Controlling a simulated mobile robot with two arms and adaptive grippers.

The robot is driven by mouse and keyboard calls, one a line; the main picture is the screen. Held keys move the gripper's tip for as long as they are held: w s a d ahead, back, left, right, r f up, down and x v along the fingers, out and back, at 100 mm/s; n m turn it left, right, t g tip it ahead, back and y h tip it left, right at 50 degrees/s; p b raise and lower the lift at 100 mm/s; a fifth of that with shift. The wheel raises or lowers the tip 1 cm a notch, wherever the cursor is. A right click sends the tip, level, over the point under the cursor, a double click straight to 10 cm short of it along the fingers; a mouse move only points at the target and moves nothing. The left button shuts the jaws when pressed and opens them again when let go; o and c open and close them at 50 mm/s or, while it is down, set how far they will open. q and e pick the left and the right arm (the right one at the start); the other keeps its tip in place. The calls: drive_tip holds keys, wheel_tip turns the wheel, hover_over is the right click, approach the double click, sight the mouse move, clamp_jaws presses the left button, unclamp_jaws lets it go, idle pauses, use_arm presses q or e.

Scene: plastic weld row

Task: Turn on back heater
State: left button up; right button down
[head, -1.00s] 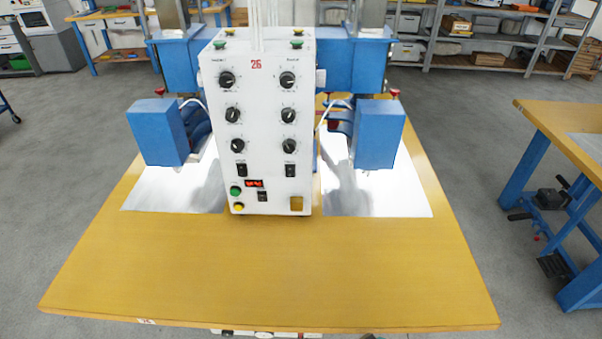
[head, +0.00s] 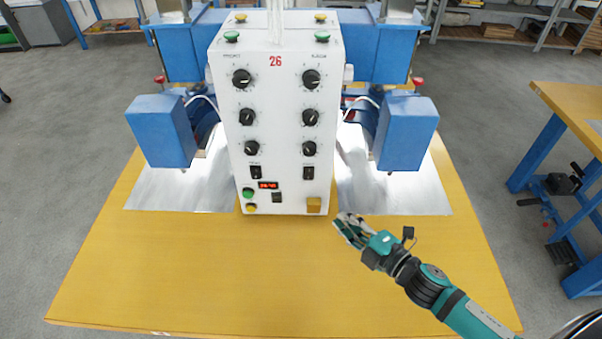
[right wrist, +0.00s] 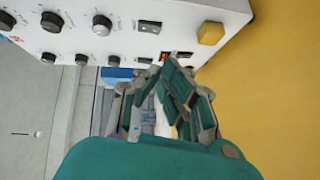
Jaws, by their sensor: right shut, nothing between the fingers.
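The white control panel (head: 290,120), marked 26, stands on the yellow table. It has two columns of black knobs, each with a black rocker switch below: the left switch (head: 256,172) and the right switch (head: 308,173). Their labels are too small to read. My right gripper (head: 346,226) is shut and empty, in front of the panel's lower right corner and apart from it. The right wrist view shows the panel sideways, with the right-column switch (right wrist: 150,27) beyond my fingers (right wrist: 168,78). My left gripper is not in view.
A red lit display (head: 268,185), a small switch (head: 277,197), green and yellow buttons and a yellow square (head: 314,205) sit low on the panel. Blue machine heads (head: 407,134) flank it over metal plates. The table front (head: 200,280) is clear.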

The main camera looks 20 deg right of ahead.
sight(309, 174)
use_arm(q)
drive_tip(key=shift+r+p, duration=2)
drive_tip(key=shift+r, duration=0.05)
use_arm(e)
drive_tip(key=w+a+n+y, duration=0.1)
drive_tip(key=w+a, duration=0.4)
drive_tip(key=w, duration=0.7)
drive_tip(key=shift+w+n, duration=0.15)
drive_tip(key=shift+n, duration=0.35)
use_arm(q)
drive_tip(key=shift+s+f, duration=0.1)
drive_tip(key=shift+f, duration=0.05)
use_arm(e)
drive_tip(key=shift+f, duration=0.15)
